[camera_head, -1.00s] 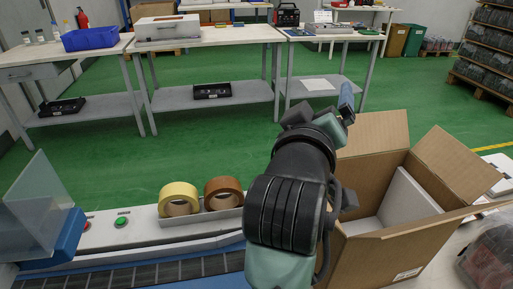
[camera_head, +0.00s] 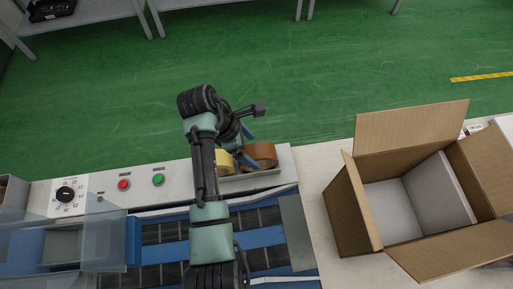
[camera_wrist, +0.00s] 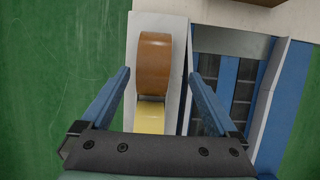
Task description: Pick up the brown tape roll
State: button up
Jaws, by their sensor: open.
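The brown tape roll (camera_head: 261,155) stands on its edge at the right end of a light tray, beside the yellow tape roll (camera_head: 225,162), which my arm partly hides. In the wrist view the brown roll (camera_wrist: 155,62) lies ahead, between the lines of my two blue fingers, with the yellow roll (camera_wrist: 150,115) nearer to me. My gripper (camera_wrist: 157,73) is open and empty, its fingers spread on both sides of the tray. In the head view my gripper (camera_head: 248,142) is over the tape rolls, partly hidden by my arm.
An open cardboard box (camera_head: 348,215) stands to the right of the tray. A blue conveyor (camera_head: 265,238) runs in front. Red (camera_head: 124,184) and green (camera_head: 158,180) buttons are to the left. Green floor (camera_head: 300,80) lies clear behind.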

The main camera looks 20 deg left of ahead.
aim_at(262, 155)
jog(key=x, duration=0.2)
jog(key=b+x, duration=0.1)
jog(key=x, duration=0.2)
jog(key=w+b+x, duration=0.1)
jog(key=x, duration=0.2)
jog(key=shift+a, duration=0.15)
jog(key=shift+r, duration=0.1)
grip_shut()
